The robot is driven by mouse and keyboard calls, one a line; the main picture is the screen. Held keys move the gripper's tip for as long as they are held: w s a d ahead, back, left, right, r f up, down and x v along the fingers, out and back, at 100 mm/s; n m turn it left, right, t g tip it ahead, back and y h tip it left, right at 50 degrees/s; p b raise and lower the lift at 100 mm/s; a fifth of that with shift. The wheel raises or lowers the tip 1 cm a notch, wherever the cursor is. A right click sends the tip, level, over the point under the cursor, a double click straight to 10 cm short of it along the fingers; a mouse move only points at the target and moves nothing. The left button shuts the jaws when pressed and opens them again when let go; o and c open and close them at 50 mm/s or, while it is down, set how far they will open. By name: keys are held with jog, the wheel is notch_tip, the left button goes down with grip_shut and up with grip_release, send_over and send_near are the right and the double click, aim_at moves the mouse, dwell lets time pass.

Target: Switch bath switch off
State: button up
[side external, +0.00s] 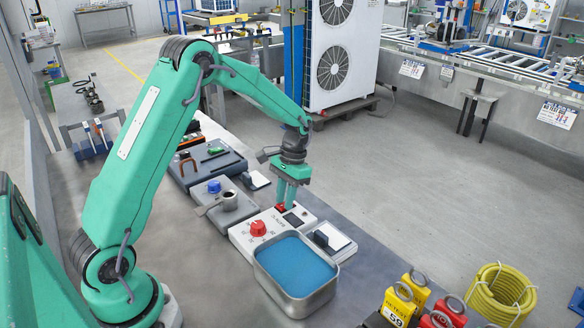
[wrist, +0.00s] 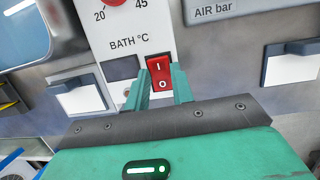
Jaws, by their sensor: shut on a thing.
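The bath switch is a red rocker (wrist: 158,74) marked I and O, on the white panel (wrist: 95,30) labelled BATH °C in the wrist view. My gripper (wrist: 161,80) has its two green fingers on either side of the rocker and is shut on it. I cannot tell which end of the rocker is pressed in. In the side external view my gripper (side external: 286,207) points down at the red switch (side external: 279,208), which it partly hides. The water bath (side external: 258,275) with blue liquid stands in front of the panel.
A red knob (side external: 258,228) and a dark display (wrist: 122,68) share the panel. White blocks with dark handles stand at both sides, one right (wrist: 291,66) and one left (wrist: 80,98). A grey unit with a blue knob (side external: 214,187) lies behind. Red and yellow padlocks (side external: 412,288) are at front right.

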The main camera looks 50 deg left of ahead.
jog(key=shift+w+d+g, duration=0.1)
jog(key=shift+d+g, duration=0.1)
jog(key=shift+g, duration=0.1)
jog(key=o, duration=1)
jog(key=shift+a, duration=0.1)
jog(key=v, duration=0.7)
jog(key=shift+w+r, duration=0.1)
jog(key=shift+r, duration=0.25)
